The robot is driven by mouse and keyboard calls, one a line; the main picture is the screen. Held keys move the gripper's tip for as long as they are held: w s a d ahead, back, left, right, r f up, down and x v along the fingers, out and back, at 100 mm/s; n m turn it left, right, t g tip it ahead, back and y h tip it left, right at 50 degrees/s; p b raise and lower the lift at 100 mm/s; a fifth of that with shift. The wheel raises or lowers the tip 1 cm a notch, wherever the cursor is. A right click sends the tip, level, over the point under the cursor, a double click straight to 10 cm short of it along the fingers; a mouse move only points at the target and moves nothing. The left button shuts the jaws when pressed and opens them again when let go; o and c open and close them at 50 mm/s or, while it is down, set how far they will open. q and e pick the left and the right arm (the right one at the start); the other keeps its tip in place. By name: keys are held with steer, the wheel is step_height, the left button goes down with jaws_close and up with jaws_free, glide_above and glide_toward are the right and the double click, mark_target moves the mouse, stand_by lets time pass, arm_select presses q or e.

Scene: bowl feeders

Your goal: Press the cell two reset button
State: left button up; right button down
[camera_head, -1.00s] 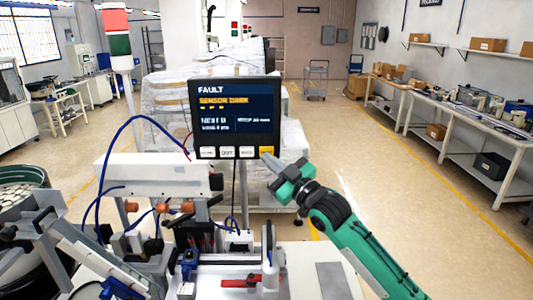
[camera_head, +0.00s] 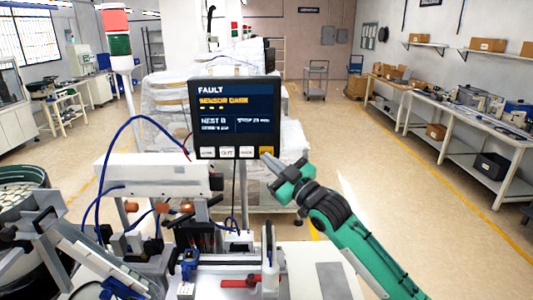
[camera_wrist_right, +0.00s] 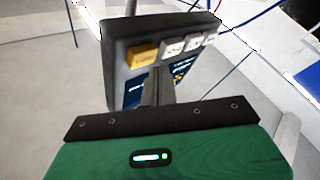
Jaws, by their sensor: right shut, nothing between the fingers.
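A black panel (camera_head: 235,102) with a lit screen stands in the middle of the head view. The screen reads "FAULT" and "SENSOR DARK". Along its lower edge is a row of white buttons (camera_head: 227,152) with one yellow button (camera_head: 266,151) at the right end. My right gripper (camera_head: 267,159) is shut and empty, its tips at the panel's lower right corner by the yellow button. In the right wrist view the gripper (camera_wrist_right: 158,78) points at the panel close to the yellow button (camera_wrist_right: 143,56). I cannot tell whether the tips touch it.
A white machine block (camera_head: 152,172) with blue hoses stands left of and below the panel. A red-handled clamp (camera_head: 236,282) sits at the bottom. A green-and-red signal tower (camera_head: 118,32) rises at upper left. The floor right of my arm is open.

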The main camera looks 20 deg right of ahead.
steer(key=shift+w, duration=0.15)
stand_by(0.6)
steer(key=shift+w+d, duration=0.1)
steer(key=shift+w, duration=0.15)
steer(key=shift+w+d, duration=0.15)
steer(key=shift+w, duration=0.35)
stand_by(0.8)
steer(key=shift+s, duration=0.15)
steer(key=shift+s+a, duration=0.25)
steer(key=shift+s, duration=0.5)
steer(key=shift+p, duration=0.3)
steer(key=s, duration=0.2)
steer(key=s+a+p, duration=0.1)
steer(key=s, duration=0.1)
steer(key=shift+s+a, duration=0.2)
steer(key=shift+s, duration=0.2)
